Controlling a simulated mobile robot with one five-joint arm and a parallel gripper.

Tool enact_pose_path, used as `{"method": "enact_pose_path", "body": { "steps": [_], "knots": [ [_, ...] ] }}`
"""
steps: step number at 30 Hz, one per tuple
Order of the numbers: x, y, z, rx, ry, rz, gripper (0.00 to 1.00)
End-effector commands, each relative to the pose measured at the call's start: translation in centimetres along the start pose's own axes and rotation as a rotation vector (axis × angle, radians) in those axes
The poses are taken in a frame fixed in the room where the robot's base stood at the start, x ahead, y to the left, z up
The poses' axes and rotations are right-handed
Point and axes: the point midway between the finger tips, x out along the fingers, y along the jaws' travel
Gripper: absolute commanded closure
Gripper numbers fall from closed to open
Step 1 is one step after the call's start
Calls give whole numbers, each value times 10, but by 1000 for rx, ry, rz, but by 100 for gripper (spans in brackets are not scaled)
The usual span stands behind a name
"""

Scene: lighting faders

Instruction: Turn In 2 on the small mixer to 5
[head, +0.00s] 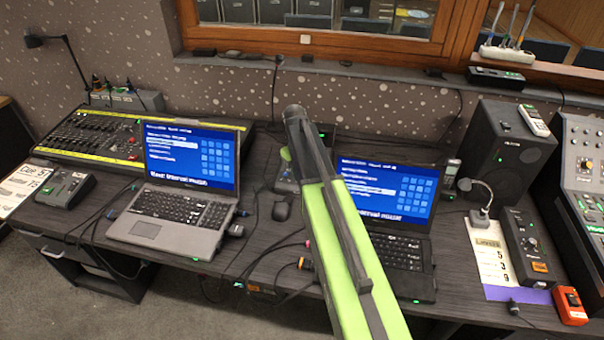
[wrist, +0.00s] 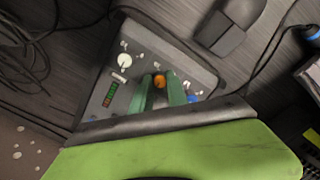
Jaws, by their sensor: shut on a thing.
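The small mixer (wrist: 134,78) is a dark grey box with a sloping panel. In the wrist view it carries a white knob (wrist: 124,60), an orange knob (wrist: 158,82), part of a blue knob (wrist: 192,98) and a lit level meter (wrist: 110,94). My gripper (wrist: 160,86) has its two green fingers on either side of the orange knob and is shut on it. The panel lettering and the knob's setting are too small to read. In the head view the small mixer (head: 286,182) stands between the laptops, mostly hidden behind my green arm.
A left laptop (head: 170,212) and a right laptop (head: 400,250) flank the mixer. A mouse (head: 282,208) and loose cables lie in front. A large fader desk (head: 95,135) is at the left, a black speaker (head: 505,145) at the right.

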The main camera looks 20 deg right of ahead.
Motion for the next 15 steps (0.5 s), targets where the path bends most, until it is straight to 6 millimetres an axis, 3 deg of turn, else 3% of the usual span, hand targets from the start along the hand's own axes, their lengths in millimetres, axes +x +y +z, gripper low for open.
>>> {"method": "enact_pose_path", "body": {
  "steps": [3,4,8,15],
  "knots": [
    [0,-1,3,1,-7,-3,100],
    [0,-1,3,1,-7,-3,77],
    [0,0,2,1,-6,-3,60],
    [0,0,1,2,-3,-2,59]
  ]
}}
